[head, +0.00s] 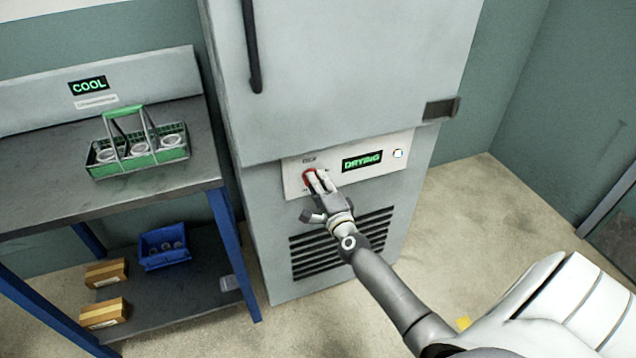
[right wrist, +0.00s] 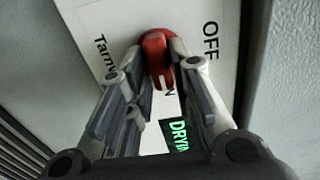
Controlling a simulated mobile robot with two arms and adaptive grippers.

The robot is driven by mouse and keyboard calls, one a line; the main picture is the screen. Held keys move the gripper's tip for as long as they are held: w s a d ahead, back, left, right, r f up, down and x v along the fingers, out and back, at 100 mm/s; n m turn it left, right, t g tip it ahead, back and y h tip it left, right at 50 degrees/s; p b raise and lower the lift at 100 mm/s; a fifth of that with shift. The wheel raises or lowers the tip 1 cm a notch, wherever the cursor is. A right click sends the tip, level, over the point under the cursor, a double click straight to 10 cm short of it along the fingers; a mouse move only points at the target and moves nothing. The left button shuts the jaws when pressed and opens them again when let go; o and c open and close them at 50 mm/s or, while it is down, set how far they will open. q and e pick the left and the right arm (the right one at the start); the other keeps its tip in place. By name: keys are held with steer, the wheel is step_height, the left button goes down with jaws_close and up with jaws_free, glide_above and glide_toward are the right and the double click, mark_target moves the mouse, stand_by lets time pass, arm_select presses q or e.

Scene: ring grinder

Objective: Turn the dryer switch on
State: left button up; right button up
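The dryer is a tall grey cabinet (head: 340,75) with a white control panel (head: 375,172) on its lower front. The panel's display (head: 362,160) reads DRYING in green. The red dryer switch (head: 308,176) is at the panel's left, mostly covered by my right gripper (head: 318,181). In the right wrist view, the red knob (right wrist: 157,62) sits between the fingertips of my right gripper (right wrist: 156,50), which appear closed against its sides. The knob's white mark points towards the partly hidden ON label; OFF shows at the upper right. My left gripper is not in view.
A table (head: 185,178) stands left of the dryer, with a green carrier (head: 140,163) holding several rings. A blue bin (head: 163,258) and two cardboard boxes (head: 104,312) are on the lower shelf. The dryer's door handle (head: 252,50) is above; floor at the right is clear.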

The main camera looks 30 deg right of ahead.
steer(key=shift+o, duration=1.2)
steer(key=v, duration=1.2)
steer(key=s+a+f+n+g+y+p, duration=0.1)
steer(key=s+a+f+n+g, duration=0.25)
steer(key=f, duration=0.65)
steer(key=s+a+f+n+g+y, duration=0.25)
steer(key=s+f+n, duration=0.25)
steer(key=f, duration=0.5)
steer(key=s+a+f+n+g+y+p, duration=0.15)
steer(key=s+a+f+n, duration=0.25)
steer(key=f, duration=0.6)
steer(key=s+f+n+g, duration=0.3)
steer(key=s+f, duration=0.1)
steer(key=s, duration=0.5)
steer(key=s+a+f+n+g, duration=0.1)
steer(key=s+f+n+g, duration=0.2)
steer(key=s, duration=0.7)
steer(key=s+a+f+n+g+h+p, duration=0.1)
steer(key=s+f+n+g, duration=0.2)
steer(key=s+f+n, duration=0.2)
steer(key=s+f, duration=0.2)
steer(key=s, duration=0.2)
steer(key=shift+s+a, duration=0.25)
